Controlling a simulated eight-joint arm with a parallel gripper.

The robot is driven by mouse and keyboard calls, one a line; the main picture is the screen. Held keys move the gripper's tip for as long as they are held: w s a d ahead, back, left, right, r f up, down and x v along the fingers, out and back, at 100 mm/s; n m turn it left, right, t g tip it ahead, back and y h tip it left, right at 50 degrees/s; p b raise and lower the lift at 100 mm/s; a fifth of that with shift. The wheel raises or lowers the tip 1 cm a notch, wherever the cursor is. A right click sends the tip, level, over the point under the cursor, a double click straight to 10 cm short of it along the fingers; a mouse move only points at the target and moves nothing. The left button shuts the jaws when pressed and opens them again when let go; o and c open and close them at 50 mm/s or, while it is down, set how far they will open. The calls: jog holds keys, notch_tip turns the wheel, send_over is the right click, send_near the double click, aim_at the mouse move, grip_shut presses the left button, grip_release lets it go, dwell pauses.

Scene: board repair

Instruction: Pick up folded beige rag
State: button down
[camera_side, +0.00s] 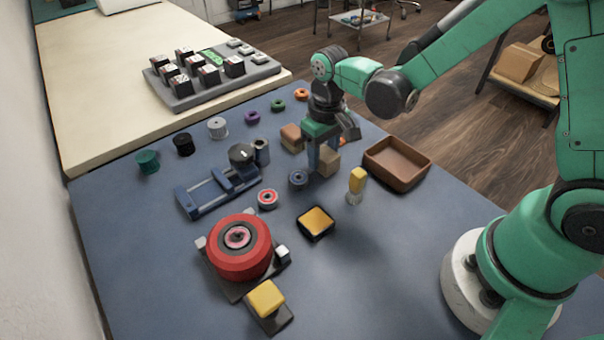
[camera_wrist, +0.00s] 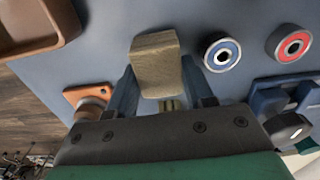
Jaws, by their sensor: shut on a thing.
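The folded beige rag (camera_wrist: 155,62) is a small tan, block-like bundle between the two blue fingers of my gripper (camera_wrist: 158,75) in the wrist view. My gripper is shut on it, with one finger at each side. In the side view my gripper (camera_side: 320,163) points down at the far middle of the blue mat, and the rag (camera_side: 329,161) shows beside the fingers, partly hidden by them. I cannot tell whether the rag touches the mat.
A brown tray (camera_side: 398,180) stands right of my gripper. A blue-ringed bearing (camera_side: 298,179), a red-ringed bearing (camera_side: 267,197), a blue vise (camera_side: 205,192) and a yellow-topped bottle (camera_side: 357,183) are close by. An orange-brown piece (camera_side: 292,136) lies behind.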

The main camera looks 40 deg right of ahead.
aim_at(324, 152)
notch_tip(324, 152, up, 19)
jog(key=shift+r, duration=0.15)
dwell(0.4)
